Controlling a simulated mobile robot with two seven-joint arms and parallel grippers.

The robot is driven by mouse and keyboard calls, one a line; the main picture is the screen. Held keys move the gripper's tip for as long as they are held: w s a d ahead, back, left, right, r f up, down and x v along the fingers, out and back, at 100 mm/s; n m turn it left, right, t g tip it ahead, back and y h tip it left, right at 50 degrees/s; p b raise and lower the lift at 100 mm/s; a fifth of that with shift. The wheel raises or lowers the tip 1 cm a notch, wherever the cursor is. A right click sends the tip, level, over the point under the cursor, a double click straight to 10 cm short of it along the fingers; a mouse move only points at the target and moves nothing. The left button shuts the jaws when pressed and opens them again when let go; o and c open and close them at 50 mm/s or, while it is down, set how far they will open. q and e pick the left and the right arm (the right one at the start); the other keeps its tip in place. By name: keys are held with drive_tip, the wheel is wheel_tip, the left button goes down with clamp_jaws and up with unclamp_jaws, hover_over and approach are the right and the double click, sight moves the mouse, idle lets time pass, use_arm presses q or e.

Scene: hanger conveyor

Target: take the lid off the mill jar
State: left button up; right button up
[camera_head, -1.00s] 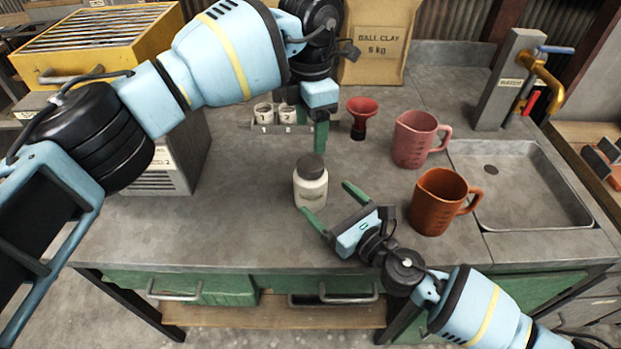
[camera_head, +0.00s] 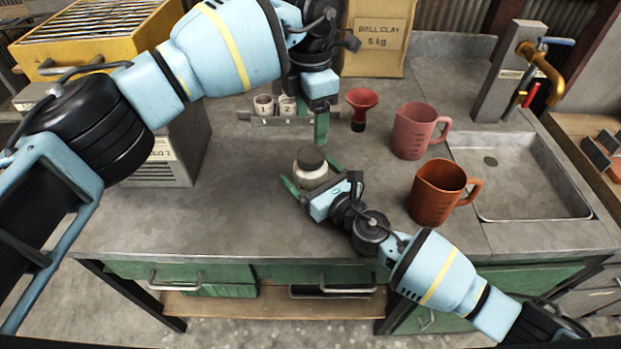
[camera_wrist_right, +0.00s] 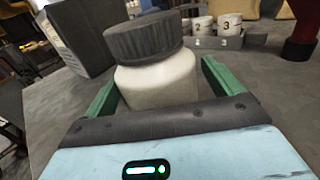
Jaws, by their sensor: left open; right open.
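The mill jar (camera_head: 309,175) is a squat cream-white jar standing upright on the grey worktop. Its dark ridged lid (camera_head: 311,158) sits on top. In the right wrist view the jar (camera_wrist_right: 158,82) stands between the green fingers, with the lid (camera_wrist_right: 143,36) above them. My right gripper (camera_head: 312,176) is open around the jar body from the front, and its body hides the jar's lower part in the head view. My left gripper (camera_head: 321,127) points down above and behind the lid, open, with one green finger clearly visible. It is apart from the lid.
A red funnel (camera_head: 361,105) and small numbered cups (camera_head: 264,105) stand behind the jar. A pink jug (camera_head: 414,133) and an orange jug (camera_head: 436,193) stand to the right, before the sink (camera_head: 530,180). The worktop left of the jar is clear.

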sight(311, 154)
drive_tip(key=c, duration=1.6)
use_arm(q)
drive_tip(key=shift+m, duration=0.3)
use_arm(e)
drive_tip(key=c, duration=0.3)
use_arm(q)
drive_tip(key=m, duration=0.7)
use_arm(e)
drive_tip(key=shift+c, duration=0.2)
use_arm(q)
drive_tip(key=m, duration=1.9)
drive_tip(key=shift+f, duration=4)
